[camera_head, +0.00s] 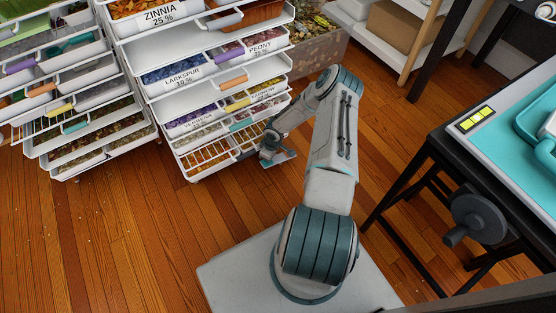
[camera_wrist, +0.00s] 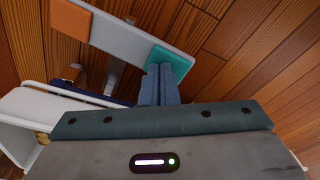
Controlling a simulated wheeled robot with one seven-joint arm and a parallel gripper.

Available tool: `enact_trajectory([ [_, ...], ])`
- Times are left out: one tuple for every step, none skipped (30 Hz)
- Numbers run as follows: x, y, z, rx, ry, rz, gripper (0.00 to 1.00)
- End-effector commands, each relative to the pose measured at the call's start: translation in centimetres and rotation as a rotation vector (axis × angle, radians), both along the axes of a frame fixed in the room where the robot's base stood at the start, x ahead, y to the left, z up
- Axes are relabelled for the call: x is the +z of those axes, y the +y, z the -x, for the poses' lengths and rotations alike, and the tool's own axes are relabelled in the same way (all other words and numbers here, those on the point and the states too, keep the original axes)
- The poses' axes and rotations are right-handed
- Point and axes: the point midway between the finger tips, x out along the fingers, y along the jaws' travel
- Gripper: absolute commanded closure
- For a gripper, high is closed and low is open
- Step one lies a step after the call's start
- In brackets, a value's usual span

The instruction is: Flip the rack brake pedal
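The brake pedal (camera_wrist: 122,32) is a flat grey bar with an orange pad at its left end and a teal pad (camera_wrist: 170,60) at its right end in the wrist view. It sits low by the rack's foot, over the wooden floor. My gripper (camera_wrist: 165,72) has its two fingers close together, with nothing visible between them. Their tips are at the teal pad; I cannot tell whether they touch it. In the head view my gripper (camera_head: 270,152) is low beside the bottom front corner of the rack (camera_head: 185,166), and the pedal is mostly hidden there.
The rack holds labelled drawers of dried flowers, with a wire shelf (camera_head: 208,156) at the bottom. A second rack (camera_head: 90,160) stands to its left. A black-legged table (camera_head: 440,150) with a handwheel (camera_head: 478,215) is at right.

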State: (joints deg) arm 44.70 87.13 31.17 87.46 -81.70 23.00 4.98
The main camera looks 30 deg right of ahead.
Motion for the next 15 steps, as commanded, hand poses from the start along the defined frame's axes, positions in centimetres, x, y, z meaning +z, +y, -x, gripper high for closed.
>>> enact_trajectory([
  [-0.18, -0.08, 0.01, 0.000, 0.000, 0.001, 1.00],
  [-0.23, -0.09, 0.01, 0.000, 0.000, 0.001, 1.00],
  [-0.29, -0.09, 0.02, 0.000, 0.000, 0.001, 1.00],
  [-0.33, -0.11, 0.02, 0.000, 0.000, 0.001, 1.00],
  [-0.39, -0.11, 0.02, 0.000, 0.001, 0.003, 1.00],
  [-0.45, -0.11, 0.02, 0.000, 0.001, 0.003, 1.00],
  [-0.50, -0.12, 0.02, 0.000, 0.001, 0.003, 1.00],
  [-0.54, -0.12, 0.02, 0.000, 0.001, 0.003, 1.00],
  [-0.60, -0.12, 0.02, 0.000, 0.001, 0.003, 1.00],
  [-0.64, -0.12, 0.02, 0.000, 0.001, 0.003, 1.00],
  [-0.69, -0.12, 0.02, 0.000, 0.001, 0.003, 1.00],
  [-0.75, -0.12, 0.02, 0.000, 0.001, 0.003, 1.00],
  [-0.79, -0.12, 0.02, 0.000, 0.001, 0.003, 1.00],
  [-0.83, -0.12, 0.02, 0.000, 0.001, 0.003, 1.00],
  [-0.89, -0.13, 0.01, 0.000, 0.001, 0.003, 1.00],
])
